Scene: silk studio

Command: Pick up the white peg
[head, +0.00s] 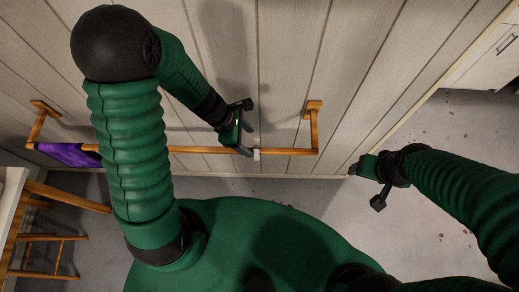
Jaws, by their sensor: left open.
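The white peg (256,154) is a small pale piece on the wooden rail (290,151), near the rail's right part. My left gripper (246,130) is open just above and left of the peg in the head view. Its lower finger ends close beside the peg, and I cannot tell whether they touch. Nothing shows between its fingers. My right gripper (364,186) is to the right, away from the rail, with its fingers apart and empty.
The rail stands off a pale plank wall (290,60) on wooden brackets. A purple cloth (70,154) hangs at its left end. A wooden stool (50,240) is at lower left. White cabinets (490,65) stand at upper right. Grey floor (440,130) lies open on the right.

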